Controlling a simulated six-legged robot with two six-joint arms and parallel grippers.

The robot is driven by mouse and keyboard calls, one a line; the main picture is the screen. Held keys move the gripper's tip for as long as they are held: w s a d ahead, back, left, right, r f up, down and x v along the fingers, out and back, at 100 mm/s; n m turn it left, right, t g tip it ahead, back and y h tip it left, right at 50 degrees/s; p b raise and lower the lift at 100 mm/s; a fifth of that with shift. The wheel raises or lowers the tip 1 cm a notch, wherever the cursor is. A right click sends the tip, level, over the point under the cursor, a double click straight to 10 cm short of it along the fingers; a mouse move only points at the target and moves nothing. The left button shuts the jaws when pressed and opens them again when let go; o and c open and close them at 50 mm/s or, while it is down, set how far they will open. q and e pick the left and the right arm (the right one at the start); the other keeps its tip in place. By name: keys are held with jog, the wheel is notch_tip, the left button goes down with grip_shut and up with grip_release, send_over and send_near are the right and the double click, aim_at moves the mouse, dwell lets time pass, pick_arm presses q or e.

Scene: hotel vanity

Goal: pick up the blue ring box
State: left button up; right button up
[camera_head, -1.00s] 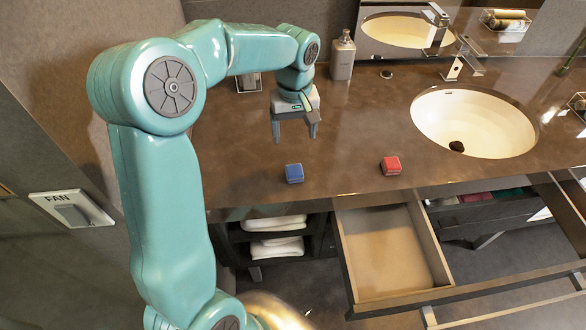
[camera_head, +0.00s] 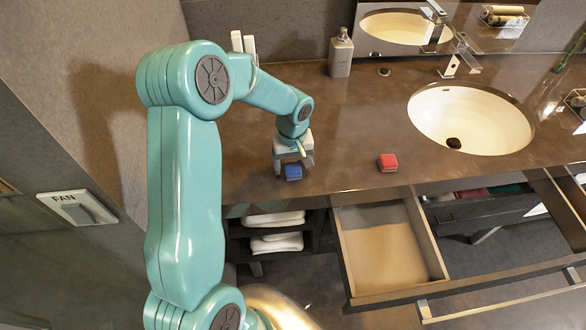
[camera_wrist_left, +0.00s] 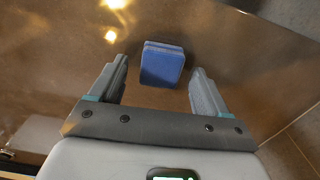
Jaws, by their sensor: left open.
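The blue ring box (camera_head: 293,172) sits on the brown vanity counter near its front edge. My left gripper (camera_head: 293,168) is low over the counter, right at the box in the head view. In the left wrist view the blue box (camera_wrist_left: 161,64) lies ahead of and between the two open fingers of the gripper (camera_wrist_left: 160,78), with a gap on each side. Neither finger visibly touches it. My right gripper is not in view.
A red box (camera_head: 387,162) sits to the right on the counter (camera_head: 350,120). A sink (camera_head: 470,120), a soap bottle (camera_head: 340,55) and a faucet (camera_head: 458,58) are farther back. An open, empty drawer (camera_head: 385,250) juts out below the front edge.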

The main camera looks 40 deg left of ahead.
pick_arm(q)
jog(key=c, duration=1.1)
jog(key=shift+c, duration=0.2)
jog(key=shift+r, duration=0.15)
